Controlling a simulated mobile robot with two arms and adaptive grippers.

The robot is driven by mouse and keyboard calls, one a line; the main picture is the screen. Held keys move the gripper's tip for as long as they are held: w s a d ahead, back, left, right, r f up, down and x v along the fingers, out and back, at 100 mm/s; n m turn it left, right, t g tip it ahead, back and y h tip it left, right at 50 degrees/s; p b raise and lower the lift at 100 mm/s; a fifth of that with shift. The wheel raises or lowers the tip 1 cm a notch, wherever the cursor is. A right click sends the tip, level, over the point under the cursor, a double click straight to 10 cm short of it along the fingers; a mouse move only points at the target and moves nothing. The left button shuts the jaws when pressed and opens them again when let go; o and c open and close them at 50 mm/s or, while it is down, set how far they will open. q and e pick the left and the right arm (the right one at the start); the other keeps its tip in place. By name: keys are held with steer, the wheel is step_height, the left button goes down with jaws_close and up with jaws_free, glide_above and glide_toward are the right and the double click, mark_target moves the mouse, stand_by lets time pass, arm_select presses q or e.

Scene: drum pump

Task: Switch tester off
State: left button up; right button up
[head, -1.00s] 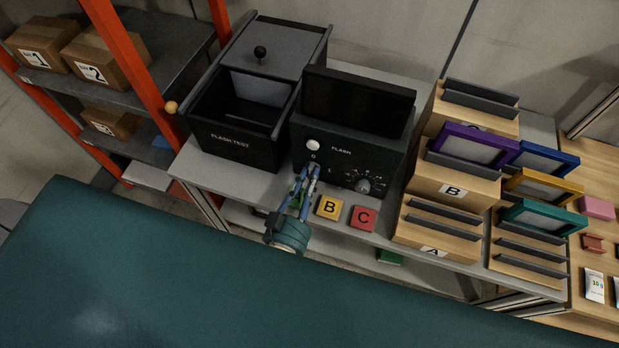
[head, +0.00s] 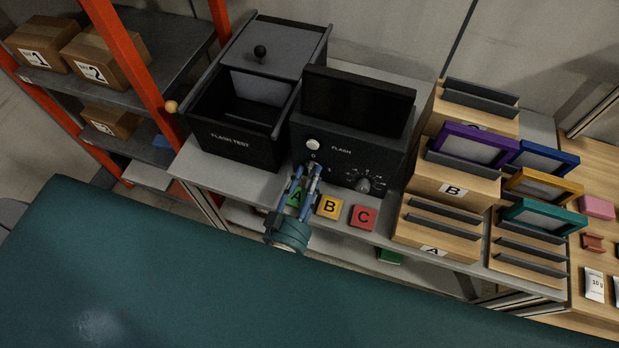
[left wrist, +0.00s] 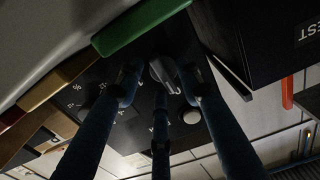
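The tester is a black box marked FLASH (head: 341,150) on the grey bench, with a white round button (head: 313,145), a knob (head: 363,185) on a marked dial and a dark screen on top. My left gripper (head: 309,169) is at its front, below the white button. In the head view the fingers partly hide the switch. My right gripper is not in view.
Green block A (head: 295,197), yellow block B (head: 329,207) and red block C (head: 364,218) lie along the bench front near my left gripper. The FLASH TEST box (head: 233,140) stands at left. Wooden racks (head: 440,230) with coloured frames stand at right.

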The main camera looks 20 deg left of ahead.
arm_select(q)
steer(key=shift+s, duration=0.1)
steer(key=s, duration=1.2)
steer(key=shift+a, duration=0.2)
steer(key=shift+w, duration=0.1)
steer(key=s+f+m+g+h+b, duration=0.1)
steer(key=s+f+g, duration=0.2)
steer(key=f, duration=0.7)
steer(key=s+f+m+g+b, duration=0.1)
steer(key=s+f+g, duration=0.15)
steer(key=f, duration=0.75)
steer(key=s+f+g+h+b, duration=0.1)
steer(key=s+f+g, duration=0.15)
steer(key=f, duration=0.75)
steer(key=s+a+f+g+y+b, duration=0.1)
steer(key=s+a+f+g, duration=0.3)
steer(key=s+f, duration=0.4)
steer(key=s+a+f+g+y+b, duration=0.1)
steer(key=s+a+f+g, duration=0.3)
steer(key=s+a+f, duration=0.2)
step_height(320, 180, down, 2)
steer(key=s, duration=0.2)
steer(key=shift+s+a+g+y, duration=0.15)
steer(key=shift+s+g+y, duration=0.15)
steer(key=shift+s+g, duration=0.1)
